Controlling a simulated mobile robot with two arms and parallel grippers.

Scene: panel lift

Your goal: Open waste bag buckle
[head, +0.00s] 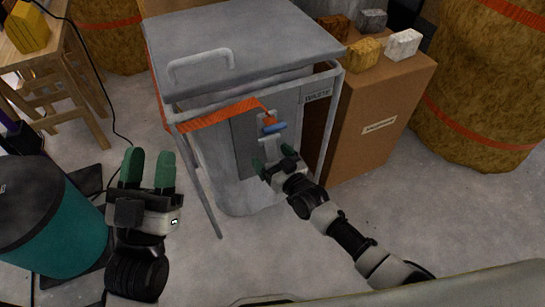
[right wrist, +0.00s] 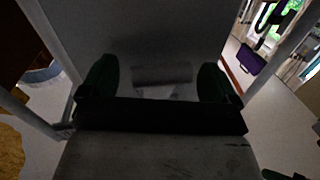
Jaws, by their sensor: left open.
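The waste bin (head: 333,84) is a framed stand with a grey lid (head: 235,40), a pale bag or liner inside and a "WASTE" label. An orange strap (head: 215,116) runs across its front to a small blue buckle (head: 275,127). My right gripper (head: 273,158) is open just below and in front of the buckle, apart from it in the head view. In the dark right wrist view its two green fingers (right wrist: 157,82) are spread, with a dim grey bar between them, possibly the buckle. My left gripper (head: 147,168) is open and empty, left of the bin.
A cardboard box (head: 375,115) stands right of the bin, with several blocks on top. A teal drum (head: 55,220) stands at left, near a wooden stool (head: 60,60). The floor before the bin is clear.

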